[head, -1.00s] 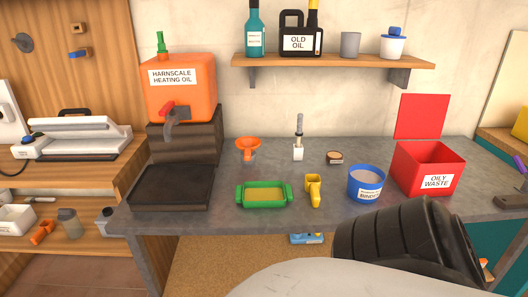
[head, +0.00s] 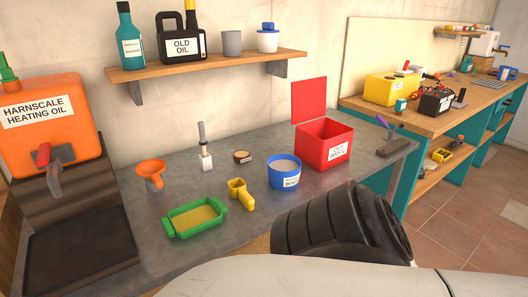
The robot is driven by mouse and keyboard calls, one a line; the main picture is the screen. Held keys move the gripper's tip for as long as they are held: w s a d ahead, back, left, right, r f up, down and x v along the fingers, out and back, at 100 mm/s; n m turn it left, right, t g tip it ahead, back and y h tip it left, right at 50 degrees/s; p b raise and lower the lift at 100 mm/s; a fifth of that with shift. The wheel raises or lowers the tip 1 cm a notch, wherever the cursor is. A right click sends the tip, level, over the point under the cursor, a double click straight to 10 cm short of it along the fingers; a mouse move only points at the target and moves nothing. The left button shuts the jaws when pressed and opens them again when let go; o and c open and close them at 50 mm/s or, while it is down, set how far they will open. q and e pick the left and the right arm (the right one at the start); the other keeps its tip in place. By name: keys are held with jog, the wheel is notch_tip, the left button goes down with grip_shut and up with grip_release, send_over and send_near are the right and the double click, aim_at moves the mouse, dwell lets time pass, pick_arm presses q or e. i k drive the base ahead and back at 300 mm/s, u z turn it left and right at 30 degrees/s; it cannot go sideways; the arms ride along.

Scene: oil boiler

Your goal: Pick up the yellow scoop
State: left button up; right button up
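The yellow scoop (head: 240,194) lies on the grey worktop in the head view, between the green tray and the blue tub. Its square cup is toward the back left and its handle points toward the front right. Nothing holds it. A black ribbed part of my own arm and a pale surface of my body fill the lower right, in front of the worktop. Neither of my grippers can be seen.
Around the scoop stand a green tray (head: 171,230), a blue tub (head: 284,178), an orange funnel (head: 151,174) and a red oily waste bin (head: 324,145). An orange oil tank (head: 60,150) stands at left. A shelf (head: 215,66) hangs above.

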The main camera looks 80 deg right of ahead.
aim_at(242, 195)
jog(key=z, duration=2.35)
